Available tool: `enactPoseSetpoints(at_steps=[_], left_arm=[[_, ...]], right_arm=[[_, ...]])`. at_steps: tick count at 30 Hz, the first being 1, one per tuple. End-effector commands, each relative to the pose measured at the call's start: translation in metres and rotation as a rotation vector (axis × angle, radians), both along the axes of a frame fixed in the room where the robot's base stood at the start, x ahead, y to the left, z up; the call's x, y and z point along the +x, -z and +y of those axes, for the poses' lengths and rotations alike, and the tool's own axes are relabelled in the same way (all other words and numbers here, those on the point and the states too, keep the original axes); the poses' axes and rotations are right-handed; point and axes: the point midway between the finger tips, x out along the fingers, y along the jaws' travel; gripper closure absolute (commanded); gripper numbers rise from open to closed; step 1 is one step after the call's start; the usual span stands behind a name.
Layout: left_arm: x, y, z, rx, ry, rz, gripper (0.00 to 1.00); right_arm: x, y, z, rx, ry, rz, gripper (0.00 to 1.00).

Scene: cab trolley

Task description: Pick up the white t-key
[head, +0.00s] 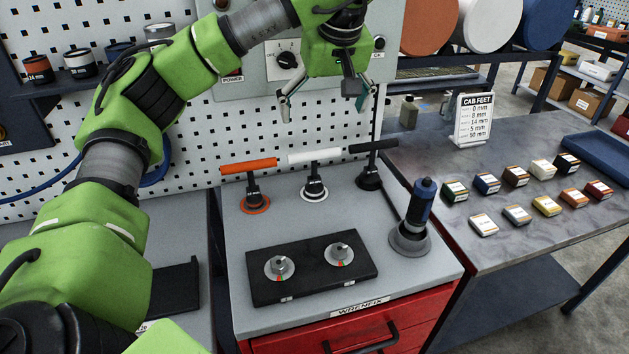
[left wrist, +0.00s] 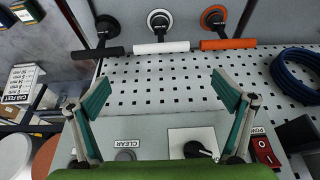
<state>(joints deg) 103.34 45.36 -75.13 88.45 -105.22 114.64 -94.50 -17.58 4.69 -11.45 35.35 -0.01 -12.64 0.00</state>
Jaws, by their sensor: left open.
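The white t-key (head: 316,156) stands upright on the grey trolley top, between the orange t-key (head: 249,165) and the black t-key (head: 374,146). Its white crossbar (left wrist: 161,47) also shows in the left wrist view, centred beyond the fingertips. My left gripper (head: 325,110) is open and empty, above and behind the white t-key in front of the panel. In the left wrist view its teal fingers (left wrist: 162,80) are spread wide, apart from every key. My right gripper is not in view.
A black block with two knobs (head: 312,290) lies at the trolley's front. A blue-handled tool (head: 420,205) stands at its right. The pegboard and control panel (head: 250,80) rise close behind. The side table (head: 500,240) holds several small labelled boxes and a sign (head: 473,119).

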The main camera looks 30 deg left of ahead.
Motion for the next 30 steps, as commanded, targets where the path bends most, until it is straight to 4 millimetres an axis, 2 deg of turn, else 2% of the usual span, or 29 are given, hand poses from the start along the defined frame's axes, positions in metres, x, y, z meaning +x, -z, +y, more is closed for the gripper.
enactPoseSetpoints(at_steps=[1, 6, 11, 19, 26, 30], left_arm=[[0.000, 0.013, 0.000, 0.000, 0.000, 0.000, 0.06], [0.000, 0.024, 0.001, 0.001, 0.000, 0.001, 0.06], [0.005, 0.042, 0.007, 0.001, -0.002, 0.004, 0.06], [0.018, 0.088, 0.022, 0.000, -0.001, 0.004, 0.06], [0.022, 0.104, 0.027, 0.000, -0.001, 0.002, 0.06], [0.026, 0.120, 0.036, 0.000, -0.002, 0.004, 0.06]], right_arm=[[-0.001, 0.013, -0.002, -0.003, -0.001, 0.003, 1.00], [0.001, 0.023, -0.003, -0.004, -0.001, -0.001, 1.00], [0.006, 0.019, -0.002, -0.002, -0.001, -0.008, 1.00], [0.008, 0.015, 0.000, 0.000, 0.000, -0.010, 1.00], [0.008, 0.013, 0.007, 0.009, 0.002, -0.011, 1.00], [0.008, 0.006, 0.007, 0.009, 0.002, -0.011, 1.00]])
